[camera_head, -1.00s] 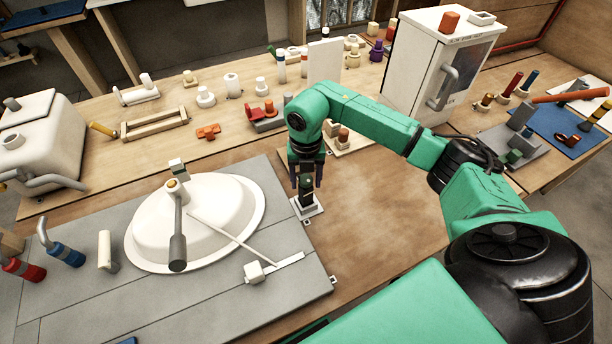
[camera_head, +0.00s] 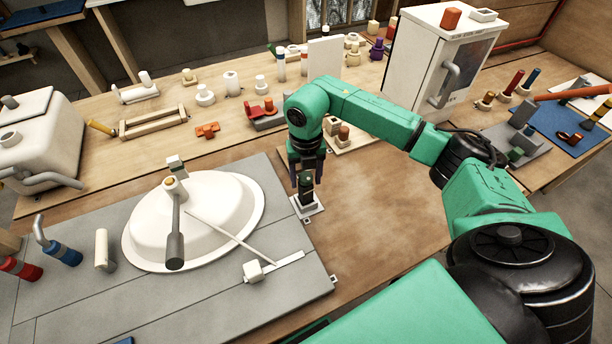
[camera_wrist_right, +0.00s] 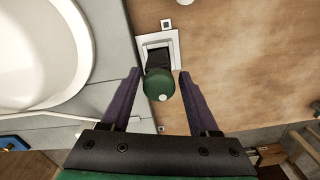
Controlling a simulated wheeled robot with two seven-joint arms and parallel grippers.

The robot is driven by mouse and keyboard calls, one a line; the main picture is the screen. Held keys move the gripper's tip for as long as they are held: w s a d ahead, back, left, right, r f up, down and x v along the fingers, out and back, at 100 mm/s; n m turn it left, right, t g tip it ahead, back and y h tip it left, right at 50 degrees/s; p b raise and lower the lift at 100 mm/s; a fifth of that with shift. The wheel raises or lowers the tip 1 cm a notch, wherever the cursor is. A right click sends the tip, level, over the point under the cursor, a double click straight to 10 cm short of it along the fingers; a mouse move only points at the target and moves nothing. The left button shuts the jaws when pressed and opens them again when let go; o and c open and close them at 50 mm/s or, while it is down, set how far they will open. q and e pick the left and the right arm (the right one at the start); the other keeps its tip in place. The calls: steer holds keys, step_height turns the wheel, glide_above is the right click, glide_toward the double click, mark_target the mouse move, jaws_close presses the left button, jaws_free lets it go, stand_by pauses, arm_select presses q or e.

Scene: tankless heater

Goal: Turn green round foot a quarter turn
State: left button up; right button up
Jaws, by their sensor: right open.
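The green round foot (camera_wrist_right: 159,84) is a dark green round piece with a pale dot on its face. It sits on a dark post over a white square base, on the wooden table beside the grey board. In the head view the green round foot (camera_head: 306,180) shows just below my right gripper (camera_head: 307,176). In the right wrist view my right gripper (camera_wrist_right: 159,78) is open, with one purple finger on each side of the foot and visible gaps between. My left gripper is not in view.
A white dome (camera_head: 216,220) with a grey-ended lever stands on the grey board (camera_head: 90,300) left of the foot. A white cabinet (camera_head: 425,60) stands at the back right. The wood in front of and right of the foot is clear.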

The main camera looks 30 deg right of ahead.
jaws_close()
steer(key=n+b, duration=0.1)
steer(key=n, duration=0.1)
steer(key=shift+f+n+b, duration=0.2)
steer(key=shift+n+b, duration=0.1)
steer(key=shift+n, duration=0.1)
steer(key=shift+n+b, duration=0.35)
steer(key=shift+n, duration=0.75)
steer(key=shift+r+n, duration=0.25)
steer(key=shift+n, duration=0.25)
jaws_free()
